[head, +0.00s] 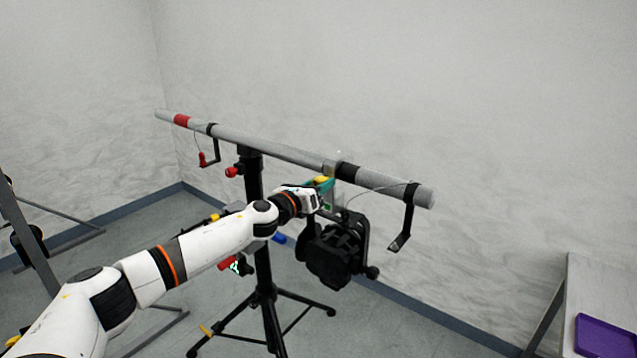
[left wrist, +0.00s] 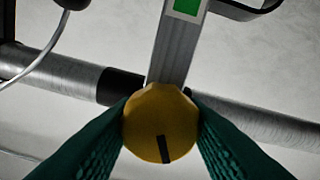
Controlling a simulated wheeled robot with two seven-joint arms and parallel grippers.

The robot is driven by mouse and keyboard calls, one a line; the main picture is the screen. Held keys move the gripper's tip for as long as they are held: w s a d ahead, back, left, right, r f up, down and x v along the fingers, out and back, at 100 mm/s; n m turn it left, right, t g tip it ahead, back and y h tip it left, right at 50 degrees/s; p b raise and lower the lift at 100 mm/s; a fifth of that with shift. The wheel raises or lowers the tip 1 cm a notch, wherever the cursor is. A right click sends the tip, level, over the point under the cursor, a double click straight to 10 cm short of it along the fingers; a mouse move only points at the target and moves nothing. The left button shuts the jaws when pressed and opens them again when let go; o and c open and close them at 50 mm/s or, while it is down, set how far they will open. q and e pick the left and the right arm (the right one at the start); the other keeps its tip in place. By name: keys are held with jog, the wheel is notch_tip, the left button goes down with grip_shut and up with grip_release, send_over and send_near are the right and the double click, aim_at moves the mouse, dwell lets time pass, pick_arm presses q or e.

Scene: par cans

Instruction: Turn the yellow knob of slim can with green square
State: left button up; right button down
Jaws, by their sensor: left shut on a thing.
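The yellow knob (left wrist: 160,122) sits between the two green fingers of my left gripper (left wrist: 158,130) in the left wrist view. The fingers are shut on its sides. A black mark on the knob's face points down and slightly right. A grey clamp strip with a green square (left wrist: 186,6) runs up from the knob. In the head view the knob (head: 321,180) shows small at the bar, with my left gripper (head: 322,187) at it. The black can (head: 335,254) hangs below the bar, partly behind my gripper. My right gripper is not in view.
A grey bar (head: 275,148) with red and black bands lies across a black stand (head: 254,185). A black hook-shaped bracket (head: 407,225) and a thin cable hang at its right end. A table with a purple tray (head: 603,337) stands at the lower right.

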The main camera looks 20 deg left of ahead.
pick_arm(q)
jog(key=shift+m, duration=0.9)
jog(key=o, duration=1)
jog(key=shift+s, duration=0.1)
jog(key=shift+b+v, duration=0.65)
jog(key=shift+v, duration=5.3)
